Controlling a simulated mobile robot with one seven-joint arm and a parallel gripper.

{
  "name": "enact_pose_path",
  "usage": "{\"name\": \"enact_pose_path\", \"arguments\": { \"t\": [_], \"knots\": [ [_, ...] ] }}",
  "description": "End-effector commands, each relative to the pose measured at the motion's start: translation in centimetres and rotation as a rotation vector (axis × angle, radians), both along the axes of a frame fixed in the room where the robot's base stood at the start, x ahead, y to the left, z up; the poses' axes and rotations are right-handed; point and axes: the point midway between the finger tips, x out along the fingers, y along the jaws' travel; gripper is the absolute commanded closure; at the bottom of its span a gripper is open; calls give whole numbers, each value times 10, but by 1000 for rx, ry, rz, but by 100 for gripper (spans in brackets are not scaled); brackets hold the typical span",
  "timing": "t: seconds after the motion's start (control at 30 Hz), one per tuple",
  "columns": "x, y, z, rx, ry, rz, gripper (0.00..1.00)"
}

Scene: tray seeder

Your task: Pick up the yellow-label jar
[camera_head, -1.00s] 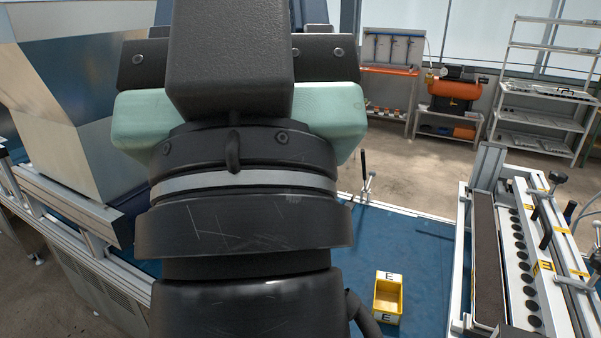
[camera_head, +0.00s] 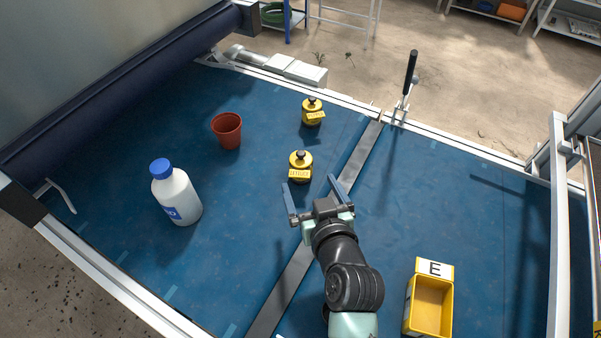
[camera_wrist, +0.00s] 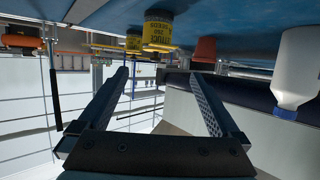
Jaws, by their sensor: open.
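Two jars with yellow labels stand upright on the blue work surface (camera_head: 258,200). The nearer jar (camera_head: 300,165) is just beyond my gripper's fingertips, and the farther jar (camera_head: 312,110) is behind it, near the back rail. My gripper (camera_head: 310,184) is open and empty, with its fingers apart on the near side of the nearer jar and not around it. The wrist view is upside down. In it the nearer jar (camera_wrist: 158,30) shows beyond the open fingers, its label reading seeds, with the farther jar (camera_wrist: 133,43) partly behind it.
A red-brown pot (camera_head: 227,131) and a white bottle with a blue cap (camera_head: 178,198) stand left of the jars. A metal strip (camera_head: 290,285) crosses the surface. A black-handled clamp (camera_head: 408,85) rises at the back rail. A yellow bin marked E (camera_head: 430,300) is at lower right.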

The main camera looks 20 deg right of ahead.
Motion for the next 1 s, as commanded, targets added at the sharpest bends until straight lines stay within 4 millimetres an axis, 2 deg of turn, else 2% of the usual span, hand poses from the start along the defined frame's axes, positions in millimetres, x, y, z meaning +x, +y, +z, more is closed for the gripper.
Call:
{"name": "enact_pose_path", "arguments": {
  "t": [0.03,0.17,0.5,0.83,1.0],
  "knots": [
    [-6,-2,-15,7,23,-3,1],
    [-5,-5,-30,11,43,-3,1],
    [47,-8,-50,12,41,-4,1],
    [67,-10,-56,10,41,-4,1],
    [88,-14,-60,11,39,-5,1]
  ]
}}
